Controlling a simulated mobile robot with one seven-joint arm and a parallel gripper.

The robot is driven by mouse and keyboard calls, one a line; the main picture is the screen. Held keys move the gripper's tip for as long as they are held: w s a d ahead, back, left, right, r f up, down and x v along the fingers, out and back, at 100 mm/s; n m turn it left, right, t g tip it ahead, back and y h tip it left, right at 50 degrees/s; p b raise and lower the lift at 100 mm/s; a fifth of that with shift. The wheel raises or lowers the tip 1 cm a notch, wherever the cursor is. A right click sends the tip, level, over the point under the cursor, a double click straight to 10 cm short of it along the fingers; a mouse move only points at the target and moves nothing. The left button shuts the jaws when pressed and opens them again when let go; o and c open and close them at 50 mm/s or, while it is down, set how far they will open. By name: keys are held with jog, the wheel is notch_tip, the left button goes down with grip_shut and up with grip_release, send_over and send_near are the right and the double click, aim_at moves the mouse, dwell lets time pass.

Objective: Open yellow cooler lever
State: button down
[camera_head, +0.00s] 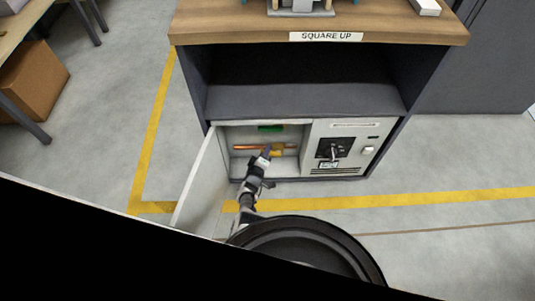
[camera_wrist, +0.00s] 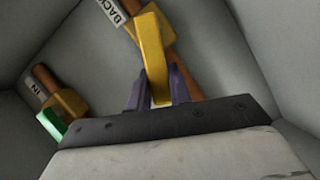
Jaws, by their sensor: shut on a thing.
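The yellow lever (camera_wrist: 152,50) stretches down from a yellow valve body on a copper pipe in the wrist view, next to a label whose visible letters read "BACK". In the head view the yellow valve and lever (camera_head: 278,151) show small inside an open cabinet compartment. My gripper (camera_wrist: 159,92) has its two purple fingers on either side of the lever's lower end, shut on it. In the head view my gripper (camera_head: 265,155) reaches in through the compartment's opening. The fingers hide part of the pipe.
A second yellow valve (camera_wrist: 68,103) with a green handle (camera_wrist: 51,125) sits by a label "IN". The open cabinet door (camera_head: 203,182) stands left of my arm. A panel with a black switch (camera_head: 335,150) is on the right. Grey compartment walls surround the gripper closely.

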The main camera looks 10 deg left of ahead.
jog(key=shift+a+f+n+t+b, duration=0.2)
jog(key=shift+f+n+t+b, duration=0.2)
jog(key=shift+f+n+b, duration=0.6)
jog(key=shift+n+t+b, duration=0.3)
jog(key=shift+n+b, duration=0.3)
jog(key=shift+b, duration=0.25)
jog(key=c, duration=1.3)
grip_release()
jog(key=shift+r, duration=0.1)
